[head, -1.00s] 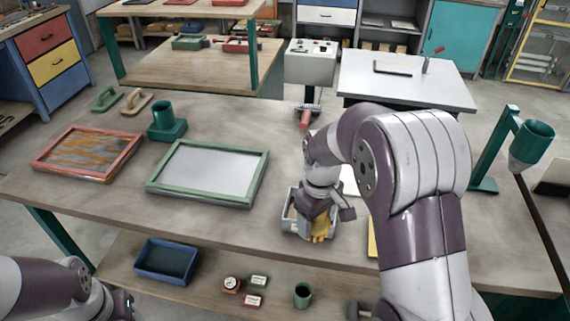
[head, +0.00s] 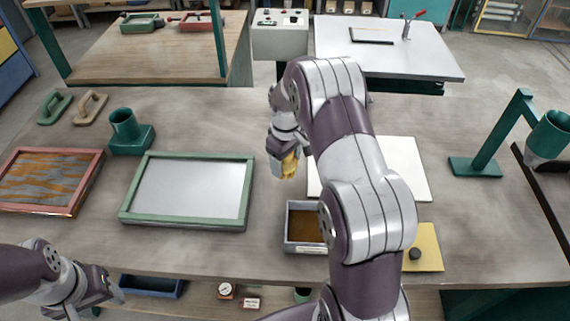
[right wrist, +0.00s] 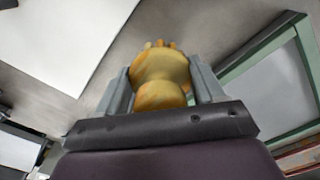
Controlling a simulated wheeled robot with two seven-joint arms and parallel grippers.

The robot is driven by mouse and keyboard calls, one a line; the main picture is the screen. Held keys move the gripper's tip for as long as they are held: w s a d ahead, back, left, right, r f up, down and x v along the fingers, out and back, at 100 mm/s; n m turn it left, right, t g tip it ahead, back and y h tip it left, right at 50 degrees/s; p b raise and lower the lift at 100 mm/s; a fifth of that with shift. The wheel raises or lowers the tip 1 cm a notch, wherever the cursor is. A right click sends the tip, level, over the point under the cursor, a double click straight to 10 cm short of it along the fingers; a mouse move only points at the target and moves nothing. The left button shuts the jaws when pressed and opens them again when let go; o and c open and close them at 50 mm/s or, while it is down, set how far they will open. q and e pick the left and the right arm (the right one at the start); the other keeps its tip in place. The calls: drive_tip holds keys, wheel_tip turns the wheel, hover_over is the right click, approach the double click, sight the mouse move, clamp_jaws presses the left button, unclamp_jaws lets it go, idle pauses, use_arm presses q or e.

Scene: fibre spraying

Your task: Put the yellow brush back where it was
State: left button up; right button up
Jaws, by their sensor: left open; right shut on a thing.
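My right gripper (head: 283,152) is shut on the yellow brush (head: 290,166) and holds it over the table between the green frame and a white sheet. In the right wrist view the brush (right wrist: 160,80) sits between the two fingers, its rounded yellow-orange body toward me and its tip pointing away. A grey tray (head: 304,249) with brown contents stands below and to the right of the brush, partly behind my right arm. My left gripper (head: 96,297) is open and empty near the table's front left edge.
A green frame (head: 186,222) and a red frame with orange streaks (head: 88,182) lie on the left. A green cup on a base (head: 131,139) stands behind. White sheet (head: 400,165), yellow pad (head: 431,255) and green stand (head: 487,150) are to the right. Bare tabletop lies behind the green frame.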

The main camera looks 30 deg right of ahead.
sight(286, 167)
drive_tip(key=shift+w+d+f, duration=0.3)
drive_tip(key=shift+w+f, duration=0.15)
drive_tip(key=shift+w, duration=0.25)
drive_tip(key=shift+w+f, duration=0.15)
drive_tip(key=shift+f, duration=0.2)
drive_tip(key=shift+s+f+p, duration=0.25)
drive_tip(key=shift+f+p, duration=0.05)
drive_tip(key=shift+f, duration=0.3)
drive_tip(key=shift+s+f+p, duration=0.2)
drive_tip(key=shift+f+p, duration=0.05)
drive_tip(key=shift+f, duration=0.65)
drive_tip(key=shift+w+f, duration=0.25)
drive_tip(key=o, duration=1)
use_arm(q)
drive_tip(key=shift+r, duration=0.55)
use_arm(e)
drive_tip(key=shift+s+r, duration=0.1)
drive_tip(key=shift+s, duration=0.05)
use_arm(q)
drive_tip(key=shift+w, duration=0.1)
